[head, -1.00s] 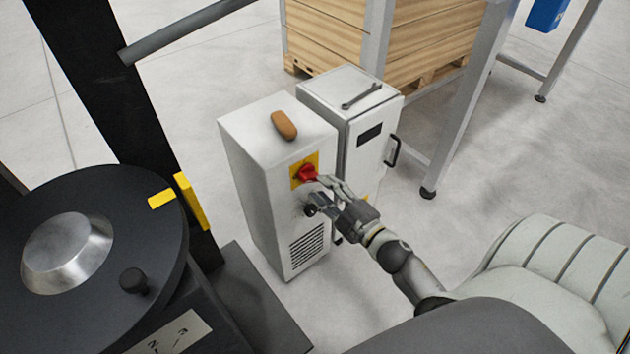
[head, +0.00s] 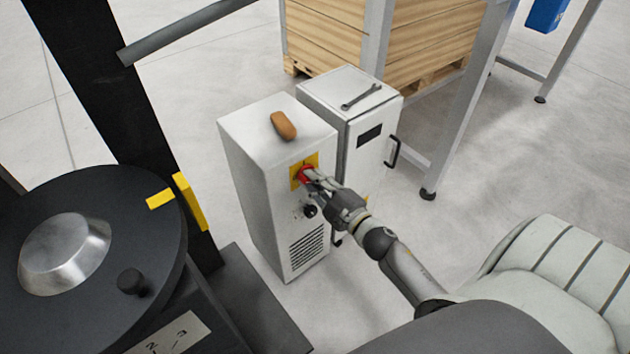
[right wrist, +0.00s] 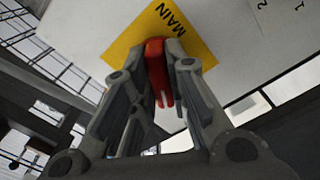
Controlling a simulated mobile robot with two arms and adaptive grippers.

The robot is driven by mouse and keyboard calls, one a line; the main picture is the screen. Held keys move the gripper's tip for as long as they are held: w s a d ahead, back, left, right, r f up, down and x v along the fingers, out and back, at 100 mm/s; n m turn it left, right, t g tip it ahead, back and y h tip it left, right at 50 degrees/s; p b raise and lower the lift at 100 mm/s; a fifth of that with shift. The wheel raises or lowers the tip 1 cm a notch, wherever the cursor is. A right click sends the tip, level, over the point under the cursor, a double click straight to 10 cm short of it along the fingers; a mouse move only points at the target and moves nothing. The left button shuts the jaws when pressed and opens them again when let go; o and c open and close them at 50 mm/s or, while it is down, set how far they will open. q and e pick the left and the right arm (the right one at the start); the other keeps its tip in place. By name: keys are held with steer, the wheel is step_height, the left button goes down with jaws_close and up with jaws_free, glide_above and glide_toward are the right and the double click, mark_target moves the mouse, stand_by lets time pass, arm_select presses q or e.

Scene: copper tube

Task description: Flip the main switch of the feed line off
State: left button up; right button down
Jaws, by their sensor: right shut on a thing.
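The main switch is a red rotary handle (head: 305,174) on a yellow plate (head: 297,184), on the front of a white cabinet (head: 255,200). In the right wrist view, the red handle (right wrist: 157,70) stands between my finger pads, in front of the yellow plate marked MAIN (right wrist: 122,52). My right gripper (head: 313,178) is shut on the red handle; its fingers (right wrist: 158,62) lie on both sides of it. In the head view the fingers hide part of the handle. My left gripper is not in view.
A black knob (head: 310,211) sits below the switch. A brown object (head: 284,126) lies on the cabinet's top. A second cabinet (head: 368,155) with a wrench (head: 362,96) on it stands to the right. A black turntable (head: 130,225) is at left.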

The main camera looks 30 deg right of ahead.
steer(key=shift+n, duration=3)
steer(key=c, duration=1.4)
jaws_free()
steer(key=s, duration=0.8)
steer(key=s+d, duration=0.1)
steer(key=s, duration=0.3)
